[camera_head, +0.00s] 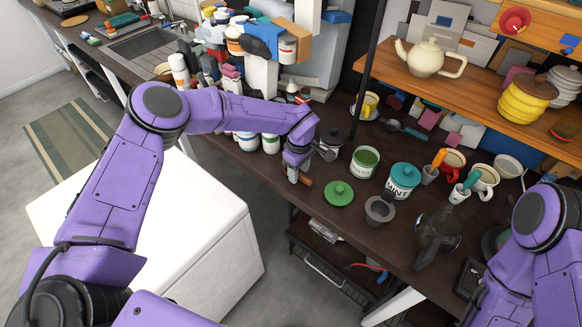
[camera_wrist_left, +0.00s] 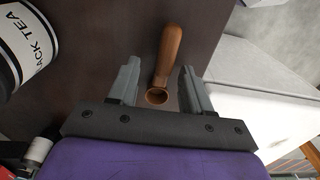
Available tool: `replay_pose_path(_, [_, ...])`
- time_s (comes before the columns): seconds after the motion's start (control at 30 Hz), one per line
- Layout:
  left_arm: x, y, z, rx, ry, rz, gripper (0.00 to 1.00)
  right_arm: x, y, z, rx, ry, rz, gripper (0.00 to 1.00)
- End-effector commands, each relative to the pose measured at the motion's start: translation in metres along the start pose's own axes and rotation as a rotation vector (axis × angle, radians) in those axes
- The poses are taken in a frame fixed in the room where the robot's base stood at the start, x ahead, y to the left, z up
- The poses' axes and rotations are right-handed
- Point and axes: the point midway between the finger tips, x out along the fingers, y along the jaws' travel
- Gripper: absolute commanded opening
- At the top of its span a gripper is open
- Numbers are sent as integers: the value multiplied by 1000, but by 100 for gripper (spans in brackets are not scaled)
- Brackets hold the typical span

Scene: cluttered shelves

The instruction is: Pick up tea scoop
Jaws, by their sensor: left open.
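The tea scoop (camera_wrist_left: 168,55) is copper-brown, with a long rounded handle and a small round bowl, and lies on the dark counter. In the left wrist view it sits between the two grey fingers of my left gripper (camera_wrist_left: 160,85), its bowl near the palm and its handle reaching past the fingertips. The fingers are apart, with a gap on each side of the scoop. In the head view my left gripper (camera_head: 296,176) points down at the counter's front edge, and only a brown end of the scoop (camera_head: 306,181) shows beside it. My right gripper is out of view.
A black tea canister (camera_wrist_left: 20,45) stands left in the wrist view. A white box-like surface (camera_head: 190,225) lies in front.

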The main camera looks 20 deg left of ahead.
Motion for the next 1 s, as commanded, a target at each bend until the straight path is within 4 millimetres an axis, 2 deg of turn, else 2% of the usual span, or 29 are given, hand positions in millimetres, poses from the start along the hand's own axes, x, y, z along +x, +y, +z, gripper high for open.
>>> replay_pose_path(0.1, [10,-1,-1,-2,1,0,49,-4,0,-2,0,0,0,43])
replay_pose_path(0.27, [12,-1,-2,-3,1,1,49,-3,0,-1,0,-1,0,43])
replay_pose_path(0.3, [12,-1,-2,-3,1,1,46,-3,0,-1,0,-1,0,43])
replay_pose_path(0.43, [12,-1,-2,-3,1,1,3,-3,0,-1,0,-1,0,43])
replay_pose_path(0.47, [12,-1,-2,-3,1,1,0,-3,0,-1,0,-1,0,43])
replay_pose_path(0.8, [9,-1,-2,-4,1,2,0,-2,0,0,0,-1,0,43])
replay_pose_path(0.93, [-5,0,-2,-3,0,4,0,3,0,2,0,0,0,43])
replay_pose_path(1.0, [-19,0,-2,-3,0,5,0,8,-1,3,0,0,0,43])
